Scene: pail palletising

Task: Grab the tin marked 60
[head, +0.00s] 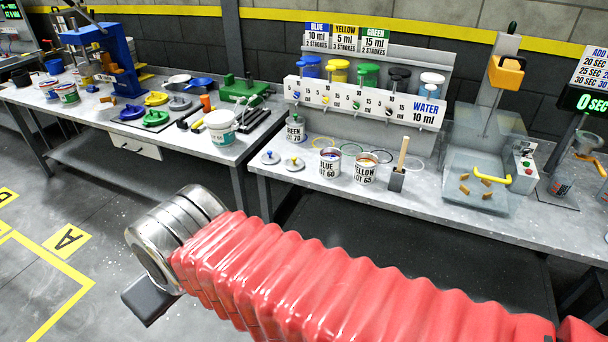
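The tin marked 60 (329,166) is a small open tin with a white label reading BLUE LOT 60. The tin marked 70 (295,131), labelled GREEN, stands behind and to the left. My gripper (150,298) shows only as a dark part below the metal wrist, in front of the benches at lower left and well away from the tins. Its fingertips are not clear.
Two lids with knobs (282,159) lie left of the tins. A brush holder (396,180) stands right of them. A dispenser rack (365,100) rises behind. A clear tank (482,160) stands farther right. The left bench (190,145) holds a white pail (221,128).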

